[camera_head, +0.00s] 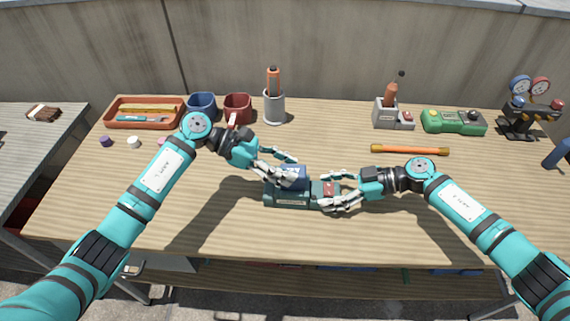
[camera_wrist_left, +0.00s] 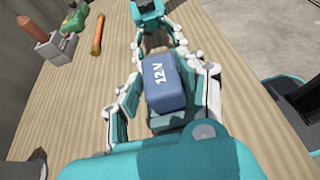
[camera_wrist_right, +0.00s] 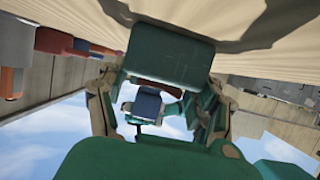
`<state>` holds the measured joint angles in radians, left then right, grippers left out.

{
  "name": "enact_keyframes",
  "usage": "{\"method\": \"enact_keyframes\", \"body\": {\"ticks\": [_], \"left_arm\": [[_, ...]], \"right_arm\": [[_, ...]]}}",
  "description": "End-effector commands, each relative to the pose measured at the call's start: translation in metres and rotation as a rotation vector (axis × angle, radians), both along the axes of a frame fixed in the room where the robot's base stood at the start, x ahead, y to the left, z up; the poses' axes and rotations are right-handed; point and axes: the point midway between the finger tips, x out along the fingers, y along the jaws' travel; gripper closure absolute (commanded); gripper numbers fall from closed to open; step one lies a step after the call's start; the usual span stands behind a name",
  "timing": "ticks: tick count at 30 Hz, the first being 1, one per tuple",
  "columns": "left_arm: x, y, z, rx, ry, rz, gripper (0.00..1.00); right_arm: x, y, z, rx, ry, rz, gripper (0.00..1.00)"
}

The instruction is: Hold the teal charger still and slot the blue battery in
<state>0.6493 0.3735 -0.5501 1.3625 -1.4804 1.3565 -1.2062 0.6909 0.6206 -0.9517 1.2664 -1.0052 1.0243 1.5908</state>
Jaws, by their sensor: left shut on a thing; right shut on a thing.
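The blue battery (camera_head: 293,178) is over the left part of the teal charger (camera_head: 288,202) on the table's front half. My left gripper (camera_head: 284,172) is shut on the battery, whose "12 V" face (camera_wrist_left: 160,75) shows between its fingers in the left wrist view. My right gripper (camera_head: 335,191) is shut on the charger's right end, beside its red part (camera_head: 329,188). The charger body (camera_wrist_right: 170,58) fills the space between its fingers in the right wrist view. Fingers hide the battery's lower edge, so I cannot tell whether it is seated.
Along the back stand a red tray (camera_head: 112,122), blue mug (camera_head: 202,106), red mug (camera_head: 237,107), grey cup (camera_head: 274,108), grey holder (camera_head: 385,119), green device (camera_head: 453,122) and gauge set (camera_head: 519,121). An orange-handled tool (camera_head: 410,150) lies behind my right arm. The front edge is clear.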

Motion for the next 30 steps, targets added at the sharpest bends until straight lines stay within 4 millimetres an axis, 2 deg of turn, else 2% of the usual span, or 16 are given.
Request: {"method": "enact_keyframes", "body": {"ticks": [3, 4, 10, 20, 23, 30], "left_arm": [[0.000, 0.000, -0.002, -0.001, 0.000, 0.001, 1.00], [0.000, 0.000, -0.002, -0.002, 0.000, 0.001, 0.58], [0.000, 0.000, -0.002, -0.001, 0.000, 0.001, 0.33], [0.000, 0.004, -0.001, 0.002, 0.000, 0.001, 0.33], [0.002, 0.015, 0.004, 0.001, 0.000, 0.001, 0.33], [0.005, 0.061, 0.026, 0.003, -0.002, 0.004, 0.33]], "right_arm": [[0.000, 0.000, 0.001, 0.002, 0.000, 0.000, 0.55], [0.000, 0.000, 0.001, 0.002, 0.000, 0.000, 0.55], [0.000, 0.000, 0.001, 0.002, 0.000, 0.001, 0.55], [0.000, 0.000, 0.001, 0.002, 0.000, 0.001, 0.55], [0.000, 0.000, 0.001, 0.002, 0.000, 0.001, 0.55], [0.000, 0.000, 0.001, 0.002, 0.000, 0.001, 0.55]]}}
